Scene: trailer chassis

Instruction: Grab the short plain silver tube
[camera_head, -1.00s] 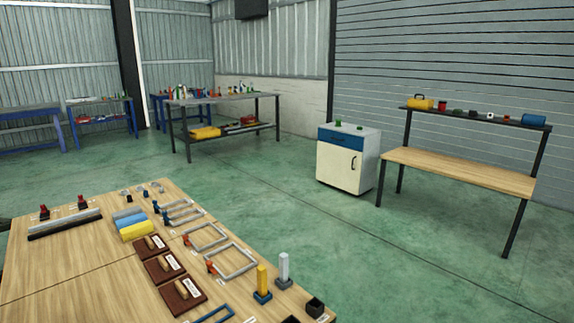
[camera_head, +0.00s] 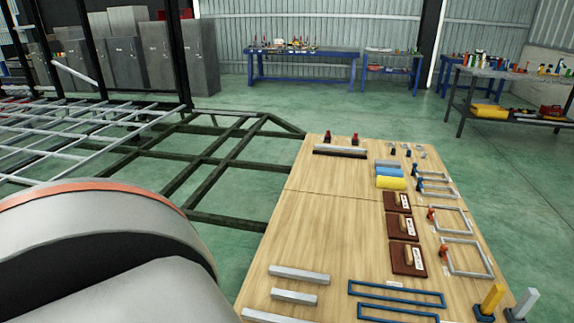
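Plain silver tubes lie at the near left part of the wooden table (camera_head: 330,230). The shortest fully visible silver tube (camera_head: 294,296) lies between a longer silver tube (camera_head: 299,274) behind it and another silver tube (camera_head: 268,316) in front, which is cut off by the bottom edge. All three lie flat and apart from each other. A large grey rounded link of my arm with an orange ring fills the lower left. Neither of my grippers is in view.
Blue rectangular frames (camera_head: 397,293) lie right of the tubes. Brown blocks (camera_head: 403,228), grey frames (camera_head: 465,257) and a yellow piece (camera_head: 390,183) sit farther along the table. A dark metal chassis (camera_head: 215,155) stands on the floor at left. The table's middle left is clear.

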